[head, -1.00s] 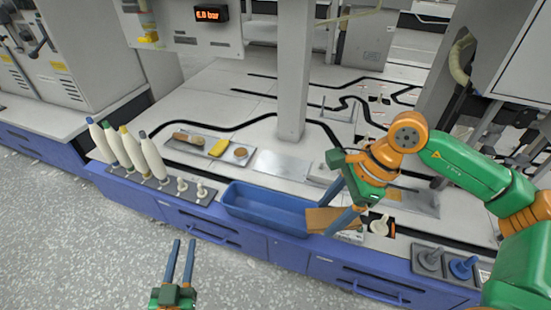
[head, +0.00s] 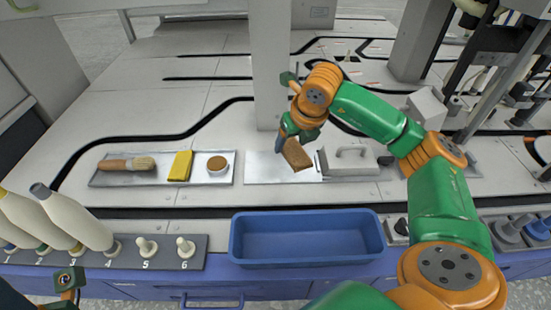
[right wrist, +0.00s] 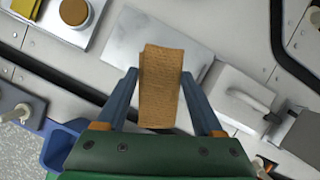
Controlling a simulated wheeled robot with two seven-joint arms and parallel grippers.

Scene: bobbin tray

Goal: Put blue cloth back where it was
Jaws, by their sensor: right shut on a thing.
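No blue cloth shows. My right gripper (head: 290,143) is shut on a folded brown cloth-like piece (head: 297,155), over the right part of a bare metal plate (head: 262,169). In the right wrist view the brown piece (right wrist: 161,92) stands out between the two blue fingers of the gripper (right wrist: 160,76), with the metal plate (right wrist: 125,45) behind it. Whether the piece touches the plate I cannot tell. At the bottom left of the head view only a small part of what looks like my left gripper (head: 68,280) shows; its fingertips are cut off.
A metal tray (head: 223,178) left of the plate holds a brush, a yellow cloth (head: 180,166) and a round tin (head: 217,164). A grey handled block (head: 350,160) stands right of the plate. An empty blue bin (head: 307,259) is in front; bobbins stand at left.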

